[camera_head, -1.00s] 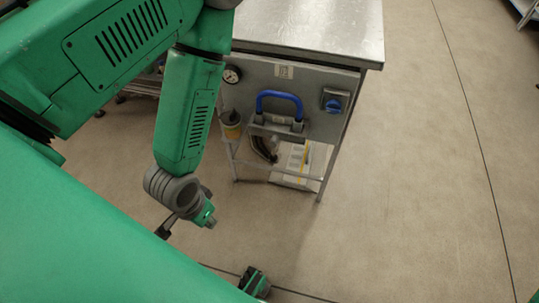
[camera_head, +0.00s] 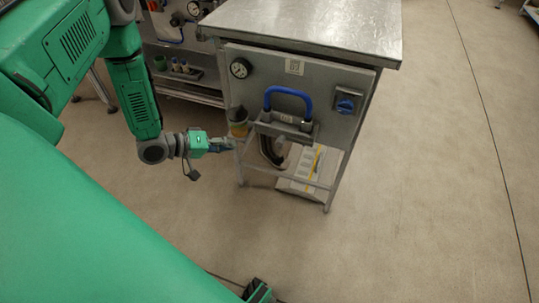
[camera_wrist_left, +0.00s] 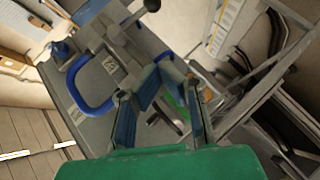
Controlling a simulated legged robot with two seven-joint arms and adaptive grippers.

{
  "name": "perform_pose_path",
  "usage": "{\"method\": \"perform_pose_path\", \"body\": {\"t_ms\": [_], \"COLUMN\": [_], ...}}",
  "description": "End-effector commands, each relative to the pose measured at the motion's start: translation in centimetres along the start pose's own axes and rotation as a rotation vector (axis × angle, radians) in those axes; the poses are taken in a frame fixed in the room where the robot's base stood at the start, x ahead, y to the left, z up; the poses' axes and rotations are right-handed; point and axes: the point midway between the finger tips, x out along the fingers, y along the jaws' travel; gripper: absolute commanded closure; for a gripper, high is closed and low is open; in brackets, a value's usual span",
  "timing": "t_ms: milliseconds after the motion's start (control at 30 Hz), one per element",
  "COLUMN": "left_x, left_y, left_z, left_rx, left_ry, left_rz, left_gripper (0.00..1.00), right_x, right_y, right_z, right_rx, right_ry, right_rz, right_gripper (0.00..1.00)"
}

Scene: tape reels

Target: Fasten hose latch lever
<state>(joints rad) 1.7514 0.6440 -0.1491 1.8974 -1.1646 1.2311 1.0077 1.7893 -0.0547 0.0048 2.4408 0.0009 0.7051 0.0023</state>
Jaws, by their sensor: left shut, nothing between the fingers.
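The cart's front panel (camera_head: 262,78) carries a blue U-shaped handle (camera_head: 288,90) on a grey bracket. The handle also shows in the left wrist view (camera_wrist_left: 72,88), left of the fingers. A rod with a black ball knob (camera_wrist_left: 152,5) stands out at the top of that view; I cannot tell if it is the latch lever. Dark curved hoses (camera_head: 270,151) hang under the panel. My left gripper (camera_head: 229,144) is shut and empty, just left of the cart's front, below an orange-and-dark cylinder (camera_head: 238,123). Contact with the cart is unclear. My right gripper is out of view.
The panel has a gauge (camera_head: 240,68) at left and a blue rotary switch (camera_head: 345,104) at right. A white-and-yellow bag (camera_head: 311,166) lies on the lower shelf. Another bench (camera_head: 178,60) stands behind, left. Floor (camera_head: 440,180) to the right is clear.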

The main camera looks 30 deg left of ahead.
Motion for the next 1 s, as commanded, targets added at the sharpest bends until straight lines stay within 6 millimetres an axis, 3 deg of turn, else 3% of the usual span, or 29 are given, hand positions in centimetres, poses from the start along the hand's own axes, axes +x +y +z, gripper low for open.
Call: {"method": "perform_pose_path", "body": {"t_ms": [200, 333, 800, 1000], "left_x": [0.2, 1.5, 10.8, 12.4], "left_y": [0.1, 0.0, -0.2, -0.1], "left_z": [0.1, 0.1, 0.6, 2.5], "left_rx": [0.002, 0.003, 0.001, 0.001], "left_ry": [-0.001, -0.001, -0.003, -0.003], "left_rz": [-0.001, -0.001, -0.001, -0.002], "left_gripper": [1.0, 1.0, 1.0, 1.0], "right_x": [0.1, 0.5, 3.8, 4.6], "right_y": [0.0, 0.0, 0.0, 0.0], "right_z": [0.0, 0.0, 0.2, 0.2], "right_rx": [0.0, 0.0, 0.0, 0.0], "right_ry": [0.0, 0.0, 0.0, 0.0], "right_rz": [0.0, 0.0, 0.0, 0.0], "right_gripper": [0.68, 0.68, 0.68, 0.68]}}
